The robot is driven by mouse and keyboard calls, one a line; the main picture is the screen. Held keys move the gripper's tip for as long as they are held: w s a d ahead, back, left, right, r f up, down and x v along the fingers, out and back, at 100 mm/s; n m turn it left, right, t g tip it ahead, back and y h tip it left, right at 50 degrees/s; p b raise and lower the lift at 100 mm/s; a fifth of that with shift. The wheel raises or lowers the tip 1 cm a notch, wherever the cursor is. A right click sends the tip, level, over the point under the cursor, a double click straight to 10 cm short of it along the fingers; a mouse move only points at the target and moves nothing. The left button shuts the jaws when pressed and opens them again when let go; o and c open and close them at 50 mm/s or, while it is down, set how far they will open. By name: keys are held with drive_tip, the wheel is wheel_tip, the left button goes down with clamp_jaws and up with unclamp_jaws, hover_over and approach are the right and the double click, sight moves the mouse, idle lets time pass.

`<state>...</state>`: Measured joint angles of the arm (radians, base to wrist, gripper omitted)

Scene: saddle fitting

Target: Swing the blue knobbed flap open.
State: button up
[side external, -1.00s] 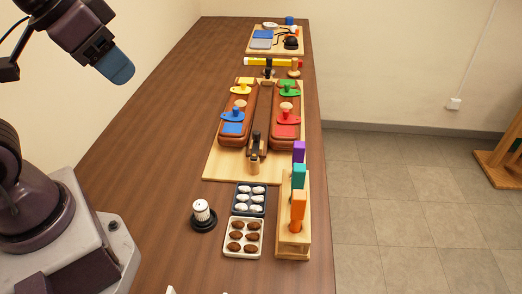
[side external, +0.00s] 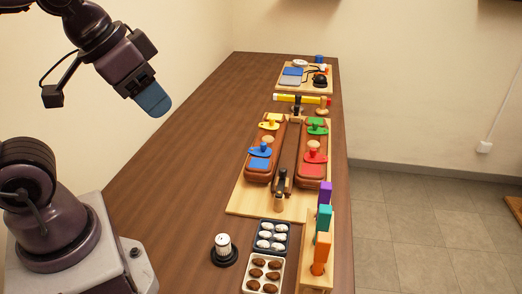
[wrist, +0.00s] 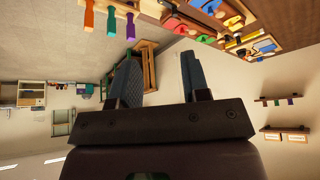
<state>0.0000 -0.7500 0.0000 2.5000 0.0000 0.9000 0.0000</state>
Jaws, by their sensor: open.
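The blue knobbed flap (side external: 260,150) lies on the left of two long brown wooden bodies on a light board, in the side external view. A knob stands up from it. It looks flat and closed, but it is small and I cannot be sure. A blue patch (side external: 259,164) sits just in front of it. My gripper (side external: 155,103) is up in the air to the left of the board, well apart from the flap. In the wrist view my gripper (wrist: 160,75) has its two fingers spread with nothing between them.
The left body also carries a yellow knobbed piece (side external: 269,125); the right one carries green (side external: 317,126) and red (side external: 314,157) ones. A dark bar runs between them. Trays of stones (side external: 272,237) and a block holding coloured handles (side external: 317,272) stand in front.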

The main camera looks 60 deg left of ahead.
drive_tip(key=shift+c, duration=0.9)
drive_tip(key=shift+a+f, duration=0.15)
drive_tip(key=shift+c, duration=0.3)
drive_tip(key=m+g, duration=0.6)
drive_tip(key=m, duration=0.7)
approach(263, 143)
drive_tip(key=shift+m, duration=0.3)
wheel_tip(263, 143, down, 10)
drive_tip(key=shift+s+f, duration=0.1)
